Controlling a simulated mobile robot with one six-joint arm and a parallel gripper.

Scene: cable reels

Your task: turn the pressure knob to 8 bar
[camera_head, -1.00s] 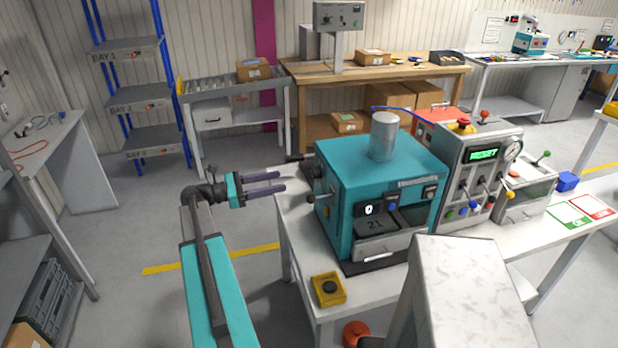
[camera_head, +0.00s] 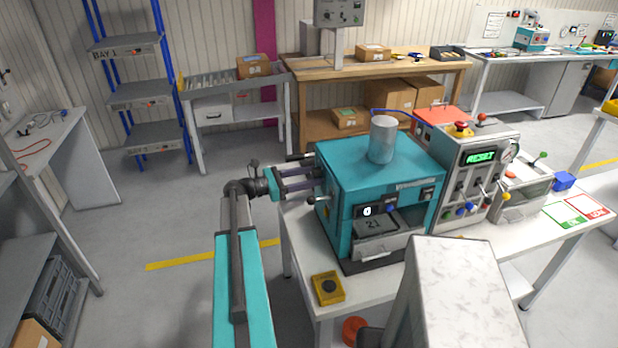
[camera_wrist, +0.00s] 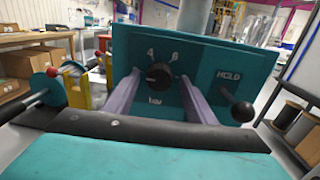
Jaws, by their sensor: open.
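The pressure knob (camera_wrist: 158,76) is a round black dial on the teal side panel of the machine (camera_head: 372,180). In the wrist view the marks 4 and 6 show above it and "bar" below it; an 8 is not readable. A light pointer line on the knob seems to lie toward the left, but it is too small to be sure. My gripper (camera_wrist: 159,84) is open, with one finger on each side of the knob, apart from it in the picture. In the head view my gripper (camera_head: 318,183) is at the machine's left side, and the knob is hidden there.
A black ball-ended lever (camera_wrist: 238,108) marked HOLD stands right of the knob, close to my right finger. A red-knobbed lever (camera_wrist: 52,73) is at the left.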

